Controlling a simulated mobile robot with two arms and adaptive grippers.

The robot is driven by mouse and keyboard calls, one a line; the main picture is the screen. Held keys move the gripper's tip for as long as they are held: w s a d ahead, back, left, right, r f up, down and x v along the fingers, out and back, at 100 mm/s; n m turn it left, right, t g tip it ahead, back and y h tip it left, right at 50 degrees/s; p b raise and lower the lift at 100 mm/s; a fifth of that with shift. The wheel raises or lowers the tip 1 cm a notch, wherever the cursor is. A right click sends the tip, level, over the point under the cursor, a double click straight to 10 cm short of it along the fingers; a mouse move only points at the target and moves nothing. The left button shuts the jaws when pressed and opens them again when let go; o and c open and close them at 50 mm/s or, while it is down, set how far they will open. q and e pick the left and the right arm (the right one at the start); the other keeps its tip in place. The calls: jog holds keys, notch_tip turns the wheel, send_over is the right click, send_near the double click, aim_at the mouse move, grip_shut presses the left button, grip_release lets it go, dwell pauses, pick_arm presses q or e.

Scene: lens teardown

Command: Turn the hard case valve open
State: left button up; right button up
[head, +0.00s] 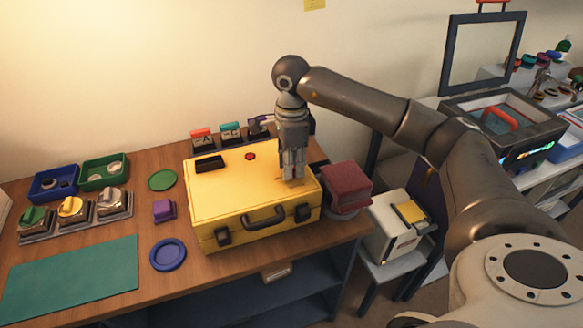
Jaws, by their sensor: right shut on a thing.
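The yellow hard case (232,195) lies closed on the wooden table, with its handle and dark latches on the front side. My right gripper (293,177) points straight down at the right part of the lid. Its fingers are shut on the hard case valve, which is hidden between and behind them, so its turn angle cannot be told. A small red round piece (251,156) and a black plate (209,163) sit on the lid to the left of the gripper. My left gripper is not in view.
A dark red block (344,183) stands close to the case's right side. A purple block (163,211), a blue dish (168,254) and a green disc (162,180) lie to the left. A green mat (70,280) covers the front left. Several labelled items stand behind the case.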

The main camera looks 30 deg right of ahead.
jog(key=shift+n, duration=0.5)
jog(key=shift+r+b, duration=0.1)
jog(key=shift+b, duration=0.2)
jog(key=o, duration=1.1)
jog(key=shift+c, duration=0.2)
notch_tip(320, 180, up, 12)
